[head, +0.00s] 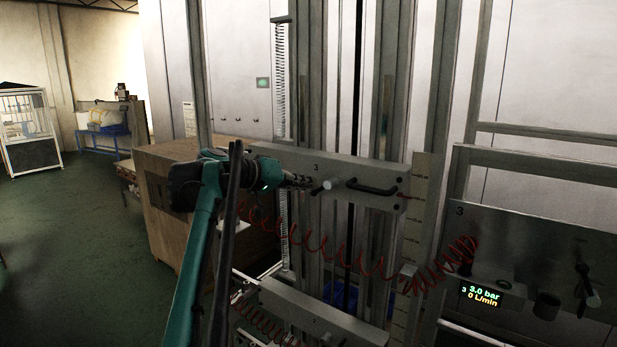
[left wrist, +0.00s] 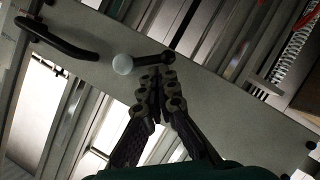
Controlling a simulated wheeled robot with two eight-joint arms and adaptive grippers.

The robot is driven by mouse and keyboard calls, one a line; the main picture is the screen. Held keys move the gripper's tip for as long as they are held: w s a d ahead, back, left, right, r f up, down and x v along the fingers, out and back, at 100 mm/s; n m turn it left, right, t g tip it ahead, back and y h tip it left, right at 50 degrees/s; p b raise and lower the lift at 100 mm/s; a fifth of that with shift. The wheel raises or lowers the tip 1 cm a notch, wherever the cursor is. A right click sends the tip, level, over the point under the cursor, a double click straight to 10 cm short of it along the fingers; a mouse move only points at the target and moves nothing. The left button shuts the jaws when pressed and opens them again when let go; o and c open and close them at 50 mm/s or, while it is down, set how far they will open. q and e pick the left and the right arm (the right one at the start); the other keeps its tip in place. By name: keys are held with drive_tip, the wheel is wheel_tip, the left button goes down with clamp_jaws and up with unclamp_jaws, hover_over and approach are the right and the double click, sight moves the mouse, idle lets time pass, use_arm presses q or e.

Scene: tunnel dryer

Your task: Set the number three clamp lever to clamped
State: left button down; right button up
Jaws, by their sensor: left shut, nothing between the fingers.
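The number three plate (head: 345,172) is a grey crossbar marked 3 in the head view. On it is the clamp lever (head: 326,186), a short black arm with a pale round knob. In the left wrist view the lever's knob (left wrist: 122,64) points to the left and its black pivot end is on the right. My left gripper (head: 303,181) is shut and empty, close beside the lever. In the left wrist view its fingertips (left wrist: 158,78) are just below the lever's pivot end; I cannot tell whether they touch. My right gripper is not in view.
A black bow handle (head: 372,188) is fixed right of the lever. A red coiled hose (head: 350,262) hangs below the plate. A second crossbar (head: 330,318) lies lower. A panel (head: 540,250) at right has a display reading 3.0 bar and 0 L/min. A wooden box (head: 165,200) stands behind my left arm.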

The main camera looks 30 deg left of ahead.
use_arm(q)
drive_tip(key=f+n+h+b, duration=0.1)
drive_tip(key=n, duration=0.1)
drive_tip(key=f+n+t+h+b, duration=0.1)
drive_tip(key=n, duration=0.1)
drive_tip(key=shift+d+f+h, duration=0.3)
drive_tip(key=shift+d+f, duration=0.05)
drive_tip(key=n+b, duration=0.1)
drive_tip(key=d+f+n+t+h+b, duration=0.1)
drive_tip(key=n, duration=0.1)
drive_tip(key=shift+d, duration=0.15)
drive_tip(key=shift+d+f, duration=0.1)
idle(0.6)
